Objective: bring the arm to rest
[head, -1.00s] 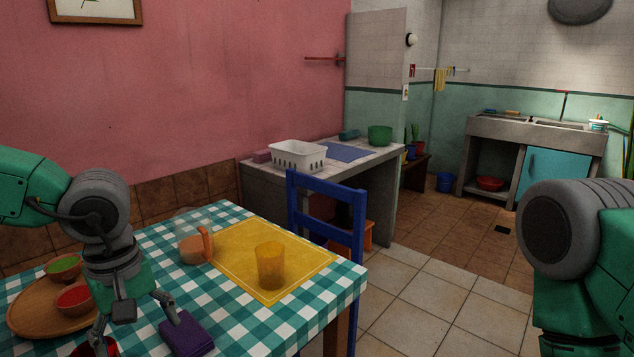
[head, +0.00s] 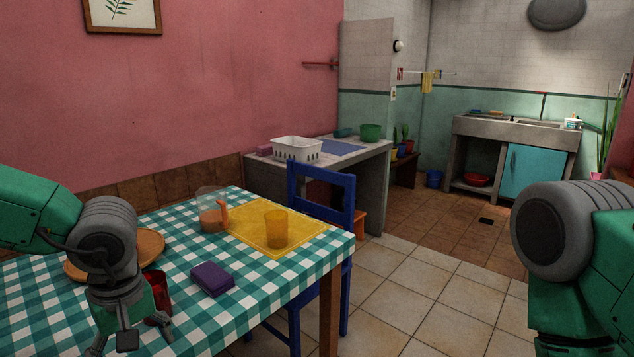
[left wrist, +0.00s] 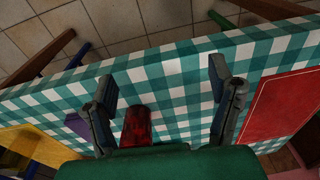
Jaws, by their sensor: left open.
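My left gripper (head: 132,338) hangs over the near left part of the table, fingers down, at the picture's lower edge. In the left wrist view its two fingers (left wrist: 163,85) stand wide apart with nothing clamped between them. A dark red cup (head: 157,298) stands on the checkered cloth just right of the gripper, partly hidden by it. It also shows in the left wrist view (left wrist: 137,125), closer to the left finger. My right arm shows at the right edge, but its gripper is out of view.
The checkered table (head: 178,238) holds a purple folded cloth (head: 212,279), a yellow mat (head: 246,238) with an amber glass (head: 276,229), a pitcher (head: 212,213) and a round wooden board (head: 148,243). A blue chair (head: 322,187) stands at its right side. Tiled floor lies open beyond.

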